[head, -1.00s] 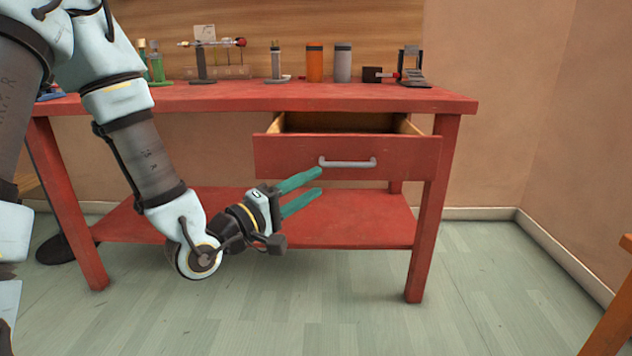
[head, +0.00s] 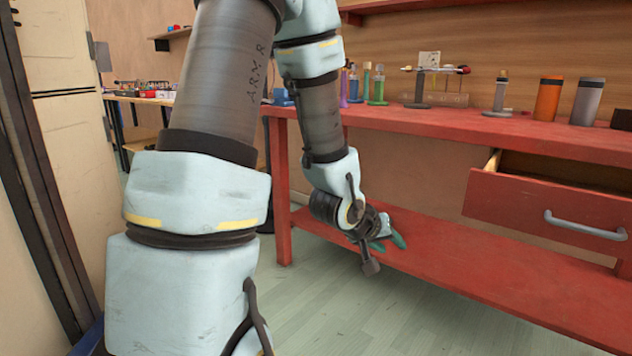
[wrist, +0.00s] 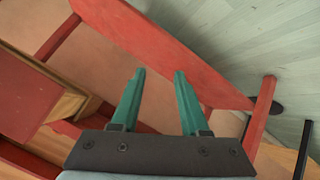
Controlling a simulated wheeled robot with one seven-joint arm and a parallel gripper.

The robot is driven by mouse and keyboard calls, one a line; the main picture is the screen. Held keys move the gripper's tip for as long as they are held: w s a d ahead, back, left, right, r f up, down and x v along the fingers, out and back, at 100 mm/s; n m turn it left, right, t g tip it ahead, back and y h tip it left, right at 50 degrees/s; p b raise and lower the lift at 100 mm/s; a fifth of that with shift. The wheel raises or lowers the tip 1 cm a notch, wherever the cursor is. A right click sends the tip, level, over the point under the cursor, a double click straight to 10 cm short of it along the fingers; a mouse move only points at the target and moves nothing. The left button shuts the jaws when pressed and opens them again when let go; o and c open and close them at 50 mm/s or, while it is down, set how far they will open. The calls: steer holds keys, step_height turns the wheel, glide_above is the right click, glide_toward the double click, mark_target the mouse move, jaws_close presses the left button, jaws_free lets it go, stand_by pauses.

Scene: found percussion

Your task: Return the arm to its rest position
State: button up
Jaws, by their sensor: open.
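My gripper (head: 387,243) has green fingers and hangs low in the head view, in front of the red bench's lower shelf. In the wrist view the two fingers (wrist: 158,85) stand apart with nothing between them, so it is open and empty. The red bench (head: 430,128) has a drawer (head: 540,210) pulled out on the right, with a grey handle (head: 585,226). The gripper is left of the drawer and apart from it. The drawer also shows at the left of the wrist view (wrist: 30,90). My arm is bent, with its forearm pointing down.
On the bench top stand an orange canister (head: 547,100), a grey canister (head: 587,102), a rack (head: 440,98) and green bottles (head: 377,88). A tall pale cabinet (head: 60,130) is at the left. The lower shelf (head: 470,262) is bare where visible. The floor in front is clear.

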steer(key=s+a+g+y, duration=0.15)
steer(key=a+y, duration=0.35)
steer(key=a, duration=1)
steer(key=s+a+r+n+g+y, duration=0.1)
steer(key=s+a+r+g+y, duration=0.1)
steer(key=s+a+g, duration=0.4)
step_height(320, 180, up, 31)
steer(key=a+t+p, duration=0.1)
steer(key=t+p, duration=0.1)
steer(key=p, duration=2.8)
steer(key=shift+s+a+f+p, duration=0.15)
steer(key=shift+s+a+p, duration=0.05)
steer(key=shift+a+p, duration=0.2)
steer(key=shift+t, duration=0.25)
